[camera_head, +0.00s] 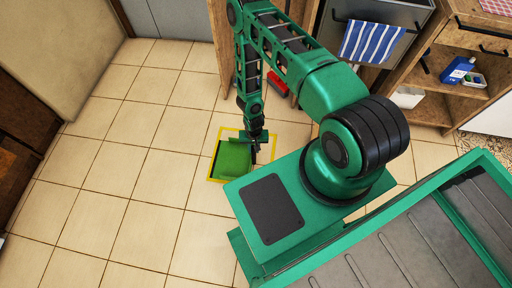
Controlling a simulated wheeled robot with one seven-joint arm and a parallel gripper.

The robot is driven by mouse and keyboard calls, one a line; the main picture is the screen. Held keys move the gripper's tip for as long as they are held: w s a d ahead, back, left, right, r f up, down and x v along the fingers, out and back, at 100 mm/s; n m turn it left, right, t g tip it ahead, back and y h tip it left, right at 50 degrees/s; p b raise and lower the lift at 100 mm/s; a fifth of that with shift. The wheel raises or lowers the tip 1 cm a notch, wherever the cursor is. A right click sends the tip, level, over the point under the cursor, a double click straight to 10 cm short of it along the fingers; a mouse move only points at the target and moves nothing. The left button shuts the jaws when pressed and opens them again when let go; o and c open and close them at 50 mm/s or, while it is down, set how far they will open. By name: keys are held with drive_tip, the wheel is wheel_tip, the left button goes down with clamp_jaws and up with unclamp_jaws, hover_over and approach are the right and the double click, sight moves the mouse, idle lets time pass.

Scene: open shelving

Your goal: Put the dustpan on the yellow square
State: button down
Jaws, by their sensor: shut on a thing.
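The green dustpan (234,159) is low at the floor, inside or just over the yellow square (214,156). The square shows as a yellow outline on the tiles; my base hides part of its lower right. My gripper (254,138) is above the dustpan's upper right side and shut on it. The fingertips are small and partly hidden by my arm. I cannot tell whether the dustpan touches the floor.
Open wooden shelving (437,85) with a blue box (457,70) stands at the upper right. A striped towel (372,41) hangs on a dark appliance front. A red object (277,84) is behind my arm. Tiled floor (130,170) on the left is clear.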

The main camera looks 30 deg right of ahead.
drive_tip(key=w+d+f, duration=0.5)
drive_tip(key=d+f, duration=0.2)
drive_tip(key=f, duration=0.2)
drive_tip(key=shift+f, duration=0.1)
idle(0.3)
drive_tip(key=c, duration=1.6)
unclamp_jaws()
drive_tip(key=shift+o, duration=0.2)
